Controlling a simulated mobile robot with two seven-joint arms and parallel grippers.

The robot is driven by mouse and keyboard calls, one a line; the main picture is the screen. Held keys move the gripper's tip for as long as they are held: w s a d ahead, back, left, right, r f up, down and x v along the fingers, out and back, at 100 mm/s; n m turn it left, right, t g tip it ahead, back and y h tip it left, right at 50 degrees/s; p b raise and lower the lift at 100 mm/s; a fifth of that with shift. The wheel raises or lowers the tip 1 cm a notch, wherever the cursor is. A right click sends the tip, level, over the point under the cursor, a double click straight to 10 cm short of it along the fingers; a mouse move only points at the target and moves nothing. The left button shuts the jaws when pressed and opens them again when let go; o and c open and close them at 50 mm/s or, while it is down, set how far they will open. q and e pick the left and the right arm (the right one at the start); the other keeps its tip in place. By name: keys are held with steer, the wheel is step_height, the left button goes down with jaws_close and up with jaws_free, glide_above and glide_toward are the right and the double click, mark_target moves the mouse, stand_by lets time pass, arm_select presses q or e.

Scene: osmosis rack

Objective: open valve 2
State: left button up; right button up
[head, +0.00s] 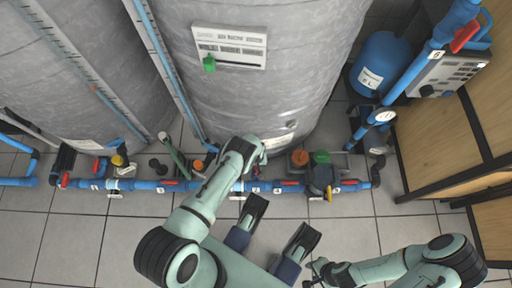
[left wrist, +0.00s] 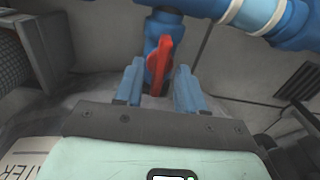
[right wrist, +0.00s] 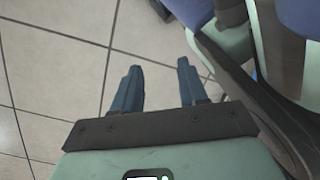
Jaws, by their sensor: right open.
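My left gripper (head: 250,152) is over the blue pipe line in front of the large grey tank, near the label 2 (head: 255,188). In the left wrist view its two blue fingers (left wrist: 157,80) are apart. A red valve handle (left wrist: 164,50) on a blue pipe stands between them, with a gap on each side. No number shows on it in that view, and my arm hides part of the pipe in the head view. My right gripper (head: 315,274) is open and empty above the tiled floor; its spread fingers (right wrist: 157,85) show in the right wrist view.
Other red handles sit along the pipe (head: 145,185), one right of label 2 (head: 290,183). A blue vessel (head: 381,65) and a wooden panel (head: 485,90) are at right.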

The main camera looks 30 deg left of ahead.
arm_select(q)
step_height(320, 180, up, 13)
steer(key=p, duration=0.5)
steer(key=shift+r, duration=0.2)
arm_select(e)
steer(key=w+a+r+t, duration=0.1)
steer(key=w+r+t, duration=0.2)
steer(key=w+r, duration=0.4)
steer(key=w, duration=0.3)
steer(key=shift+w+a+n+t, duration=0.2)
steer(key=shift+n+t, duration=0.2)
